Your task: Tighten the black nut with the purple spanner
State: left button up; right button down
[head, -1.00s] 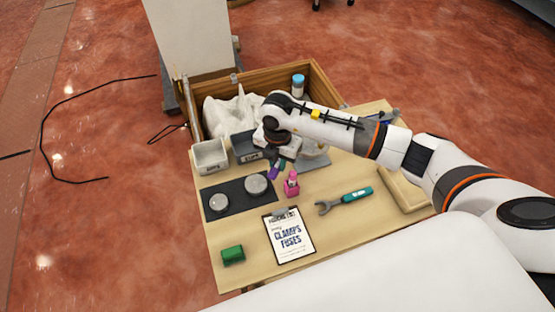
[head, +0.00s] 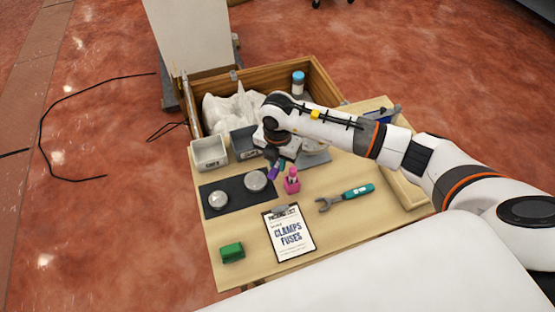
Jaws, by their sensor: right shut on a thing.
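My right gripper (head: 278,160) points down over the back middle of the table. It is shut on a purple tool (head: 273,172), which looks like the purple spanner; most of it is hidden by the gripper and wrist. The tool hangs tilted, just right of the dark mat and above the table. I cannot make out the black nut; it may be hidden behind the gripper or too small to tell. My left gripper is not in view.
A pink bottle (head: 292,181), a teal-handled spanner (head: 346,198), a clipboard (head: 289,234) and a green block (head: 232,252) lie on the table (head: 222,275). Two round metal pieces sit on the dark mat (head: 237,199). Bins (head: 209,154) and a wooden crate (head: 326,80) stand behind.

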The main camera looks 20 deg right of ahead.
jog(key=shift+w+a+m, duration=0.75)
jog(key=shift+w+m, duration=0.3)
jog(key=shift+m, duration=0.15)
jog(key=shift+w, duration=0.1)
jog(key=shift+w+a+m+b, duration=0.2)
jog(key=shift+w+a+m, duration=0.05)
jog(key=shift+w+m, duration=0.3)
jog(key=shift+w+a+m+b, duration=0.2)
jog(key=shift+w+a+m, duration=0.05)
jog(key=shift+w+m, duration=0.3)
